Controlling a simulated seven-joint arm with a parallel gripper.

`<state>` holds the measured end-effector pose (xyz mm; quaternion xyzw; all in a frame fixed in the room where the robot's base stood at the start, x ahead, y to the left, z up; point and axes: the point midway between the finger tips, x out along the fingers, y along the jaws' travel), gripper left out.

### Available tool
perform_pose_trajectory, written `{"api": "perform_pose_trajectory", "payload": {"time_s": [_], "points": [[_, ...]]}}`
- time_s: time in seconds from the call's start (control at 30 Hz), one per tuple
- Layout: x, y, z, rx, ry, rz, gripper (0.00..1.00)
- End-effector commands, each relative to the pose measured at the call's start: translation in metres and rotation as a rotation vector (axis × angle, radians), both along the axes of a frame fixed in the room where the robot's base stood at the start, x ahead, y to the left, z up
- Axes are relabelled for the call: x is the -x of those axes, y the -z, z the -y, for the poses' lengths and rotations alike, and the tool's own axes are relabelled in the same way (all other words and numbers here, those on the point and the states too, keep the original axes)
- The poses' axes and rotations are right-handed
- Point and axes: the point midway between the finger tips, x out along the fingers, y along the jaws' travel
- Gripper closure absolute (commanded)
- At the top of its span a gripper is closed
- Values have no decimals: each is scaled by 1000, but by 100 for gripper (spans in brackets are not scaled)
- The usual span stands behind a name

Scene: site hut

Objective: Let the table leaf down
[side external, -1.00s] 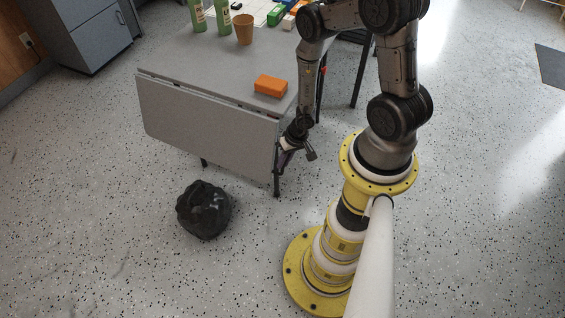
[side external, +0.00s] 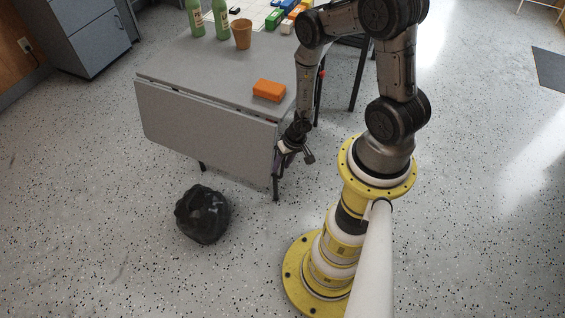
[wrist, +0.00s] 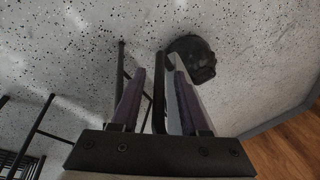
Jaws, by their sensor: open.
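The grey table leaf (side external: 205,130) hangs steeply down from the near edge of the table top (side external: 190,65). A thin gap shows along the hinge line. My gripper (side external: 279,160) is at the right edge of the leaf, low down, close to a dark table leg. In the wrist view my gripper (wrist: 157,70) is open, with two purple fingers apart. A pale strip of the leaf (wrist: 187,72) shows beside the right finger, and a dark leg stands between the fingers. I cannot tell whether a finger touches the leaf.
An orange block (side external: 269,90) lies near the table's right edge. A brown cup (side external: 242,34) and green bottles (side external: 208,19) stand further back. A black bag (side external: 202,214) sits on the floor in front of the leaf; it shows in the wrist view (wrist: 192,58). Other floor in front is clear.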

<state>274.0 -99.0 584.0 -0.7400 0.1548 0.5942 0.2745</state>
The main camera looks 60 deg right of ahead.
Motion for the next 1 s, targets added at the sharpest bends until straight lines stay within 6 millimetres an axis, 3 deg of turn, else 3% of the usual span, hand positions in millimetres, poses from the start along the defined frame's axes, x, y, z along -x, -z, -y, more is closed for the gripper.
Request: {"api": "perform_pose_trajectory", "payload": {"time_s": [0.17,0.37,0.8,1.0], "points": [[2,-6,1,0,2,0,55],[7,-27,3,1,0,1,55],[24,-99,11,2,1,2,55],[30,-123,13,2,1,2,55]]}}
